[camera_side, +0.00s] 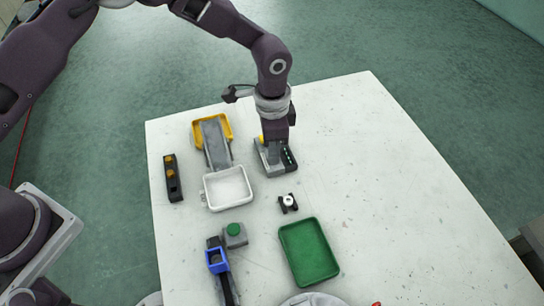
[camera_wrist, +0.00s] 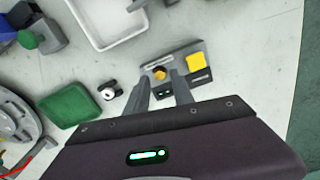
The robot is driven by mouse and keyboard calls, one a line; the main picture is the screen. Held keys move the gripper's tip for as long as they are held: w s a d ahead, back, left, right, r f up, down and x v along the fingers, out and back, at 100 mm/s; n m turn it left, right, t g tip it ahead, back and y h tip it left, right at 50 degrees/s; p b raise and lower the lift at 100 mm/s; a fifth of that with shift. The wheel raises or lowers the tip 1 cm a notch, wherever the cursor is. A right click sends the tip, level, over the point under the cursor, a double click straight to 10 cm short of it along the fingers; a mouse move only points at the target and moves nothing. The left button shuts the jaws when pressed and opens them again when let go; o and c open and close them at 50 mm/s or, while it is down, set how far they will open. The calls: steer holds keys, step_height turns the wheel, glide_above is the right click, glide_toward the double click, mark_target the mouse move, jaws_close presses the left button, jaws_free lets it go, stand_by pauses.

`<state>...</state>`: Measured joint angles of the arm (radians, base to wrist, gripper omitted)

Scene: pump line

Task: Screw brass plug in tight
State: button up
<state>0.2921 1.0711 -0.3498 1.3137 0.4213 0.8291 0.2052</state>
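A grey-and-black station (camera_side: 262,163) sits on the table under my gripper (camera_side: 274,158), which hides part of it in the side view. In the wrist view the station (camera_wrist: 172,56) carries a round brass plug (camera_wrist: 160,72) and a yellow square block (camera_wrist: 197,62). My gripper (camera_wrist: 162,80) is pointed down with its two fingers apart, one to either side of the brass plug, with visible gaps. I cannot tell how deep the plug sits. A black rack (camera_side: 173,186) at the left holds brass-coloured pieces (camera_side: 169,165).
A white tray (camera_side: 206,203), a yellow-ended chute (camera_side: 230,130), a green tray (camera_side: 334,268), a small black fixture with a white top (camera_side: 288,203) and a green-button box (camera_side: 236,239) stand nearby. A blue-and-black tool (camera_side: 217,262) lies at the front. The table's right is clear.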

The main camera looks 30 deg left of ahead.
steer(key=shift+f, duration=0.85)
steer(key=shift+c, duration=0.2)
jaws_close()
